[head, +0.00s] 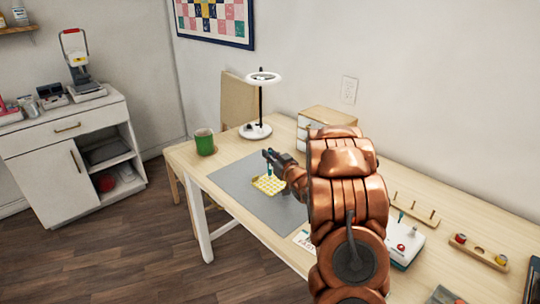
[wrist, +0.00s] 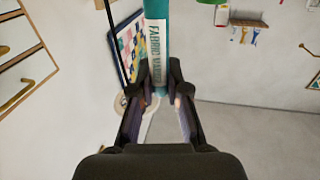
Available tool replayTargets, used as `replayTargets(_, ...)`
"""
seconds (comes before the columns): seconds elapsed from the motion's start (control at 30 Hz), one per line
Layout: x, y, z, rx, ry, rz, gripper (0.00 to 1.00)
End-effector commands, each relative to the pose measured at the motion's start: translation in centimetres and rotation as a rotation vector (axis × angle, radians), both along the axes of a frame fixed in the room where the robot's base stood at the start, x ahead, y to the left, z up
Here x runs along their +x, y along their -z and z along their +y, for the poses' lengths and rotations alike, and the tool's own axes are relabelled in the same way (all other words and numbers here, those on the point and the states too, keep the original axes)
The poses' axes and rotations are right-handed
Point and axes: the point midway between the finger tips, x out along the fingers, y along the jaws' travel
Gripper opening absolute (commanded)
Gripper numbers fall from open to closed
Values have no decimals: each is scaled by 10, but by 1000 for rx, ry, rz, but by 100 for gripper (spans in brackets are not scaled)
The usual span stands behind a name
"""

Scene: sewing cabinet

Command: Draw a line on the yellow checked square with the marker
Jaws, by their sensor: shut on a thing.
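The yellow checked square (head: 273,187) lies flat on a grey mat (head: 237,181) on the table in the head view. My gripper (head: 271,157) is over the far side of the square. My gripper (wrist: 160,88) is shut on the teal marker (wrist: 156,30), which has a white label with lettering. In the head view a small part of the marker (head: 268,171) shows just below the fingers, over the square. I cannot tell whether its tip touches the cloth. No line is clear on the square, and my arm hides part of the mat.
A ring lamp (head: 262,78) and a small wooden drawer box (head: 325,122) stand at the back. The mat's left part is clear.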

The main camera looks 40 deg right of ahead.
Motion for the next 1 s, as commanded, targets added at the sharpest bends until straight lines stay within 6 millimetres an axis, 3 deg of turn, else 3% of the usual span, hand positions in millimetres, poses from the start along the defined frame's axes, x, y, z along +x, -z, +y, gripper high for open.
replayTargets(1.0,-10,0,-2,0,0,1,0)
